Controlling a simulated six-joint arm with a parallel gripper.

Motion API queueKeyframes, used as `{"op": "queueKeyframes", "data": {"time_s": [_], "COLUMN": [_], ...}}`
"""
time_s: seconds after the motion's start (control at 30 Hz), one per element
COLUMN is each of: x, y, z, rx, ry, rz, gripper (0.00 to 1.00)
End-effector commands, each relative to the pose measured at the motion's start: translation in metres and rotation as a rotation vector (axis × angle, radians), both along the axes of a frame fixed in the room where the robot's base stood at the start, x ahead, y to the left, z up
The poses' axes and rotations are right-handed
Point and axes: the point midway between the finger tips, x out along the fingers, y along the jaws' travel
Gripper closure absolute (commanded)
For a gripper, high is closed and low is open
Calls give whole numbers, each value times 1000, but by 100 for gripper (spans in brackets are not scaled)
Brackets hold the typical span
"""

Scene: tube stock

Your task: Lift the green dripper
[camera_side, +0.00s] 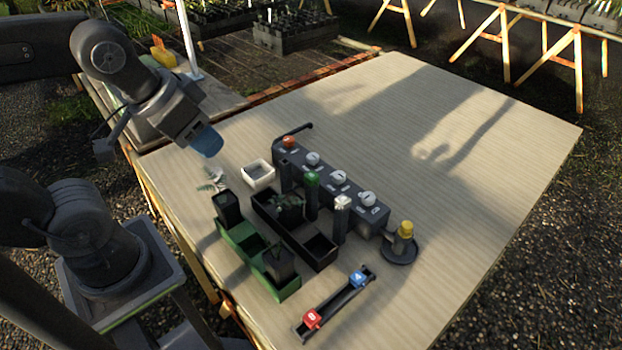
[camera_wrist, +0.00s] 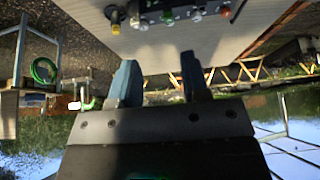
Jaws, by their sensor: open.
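The green dripper (camera_side: 311,181) has a green cap on a dark upright body. My gripper (camera_side: 208,145) is above the far left part of the table, well apart from the dripper, with blue fingertips. In the wrist view my gripper (camera_wrist: 160,80) shows two blue fingers spread apart with nothing between them.
The grey block (camera_side: 325,190) carries several knobs. A white-topped dripper (camera_side: 341,205), a yellow-topped one (camera_side: 405,231), a green tray (camera_side: 238,233), a black tray (camera_side: 322,250), a white pot (camera_side: 258,174) and a red-and-blue-ended rack (camera_side: 335,303) are nearby. The table's right side is clear.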

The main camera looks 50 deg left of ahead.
Motion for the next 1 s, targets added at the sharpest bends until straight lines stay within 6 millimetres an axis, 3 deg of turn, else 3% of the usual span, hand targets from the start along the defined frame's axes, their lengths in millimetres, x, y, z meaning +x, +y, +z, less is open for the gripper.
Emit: {"op": "queueKeyframes", "data": {"time_s": [0.17,0.33,0.67,0.77,1.0], "x": [0,0,7,23,97], "y": [0,0,0,1,4], "z": [0,0,2,5,-2], "rx": [0,0,-20,-70,-238], "ry": [0,0,16,57,204], "rz": [0,0,39,144,597], "gripper": [57,41,40,40,40]}}
